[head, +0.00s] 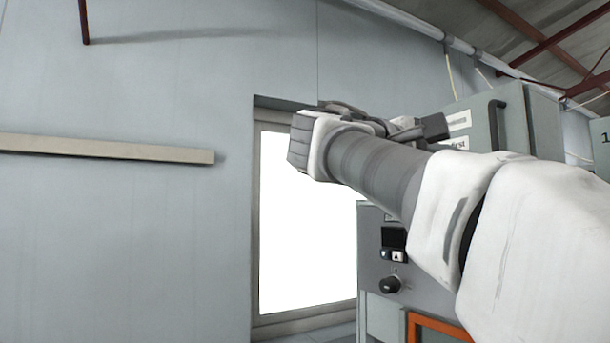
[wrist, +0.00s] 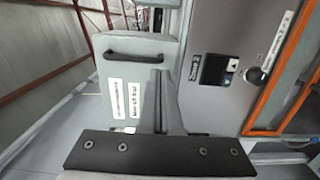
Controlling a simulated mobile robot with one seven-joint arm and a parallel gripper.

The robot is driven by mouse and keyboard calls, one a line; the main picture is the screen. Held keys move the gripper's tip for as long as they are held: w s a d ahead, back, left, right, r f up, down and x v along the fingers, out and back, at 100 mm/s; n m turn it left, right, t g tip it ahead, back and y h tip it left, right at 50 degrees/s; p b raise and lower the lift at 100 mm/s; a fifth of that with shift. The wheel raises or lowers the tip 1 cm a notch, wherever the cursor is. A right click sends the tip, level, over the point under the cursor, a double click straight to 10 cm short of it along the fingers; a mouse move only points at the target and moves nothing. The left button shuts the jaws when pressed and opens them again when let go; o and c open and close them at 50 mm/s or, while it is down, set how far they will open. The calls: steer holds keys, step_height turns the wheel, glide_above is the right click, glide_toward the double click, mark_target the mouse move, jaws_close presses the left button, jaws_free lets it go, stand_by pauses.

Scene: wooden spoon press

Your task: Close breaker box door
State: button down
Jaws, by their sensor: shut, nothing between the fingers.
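The breaker box door appears to be the grey-green panel (head: 485,131) with a dark bar handle (head: 497,122) and white labels, right of centre in the head view. The wrist view shows the same panel (wrist: 150,62), turned on its side, with its black handle (wrist: 144,55) near the top and the labels below. My gripper (head: 436,128) is partly hidden behind my arm in the head view, its dark end in front of the labels. In the wrist view its shut, empty fingers (wrist: 161,78) overlap the panel. I cannot tell whether they touch it, or the door's exact angle.
A grey control cabinet (head: 373,235) with a knob (head: 388,285) and an orange frame (head: 435,328) stands below the box. A bright window (head: 300,220) is left of it. A pale beam (head: 105,148) runs along the wall at left.

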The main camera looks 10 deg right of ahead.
steer(key=p+x, duration=0.2)
steer(key=x, duration=1.2)
steer(key=shift+p, duration=0.3)
steer(key=shift+w+f, duration=0.1)
steer(key=x, duration=0.2)
steer(key=shift+d, duration=0.35)
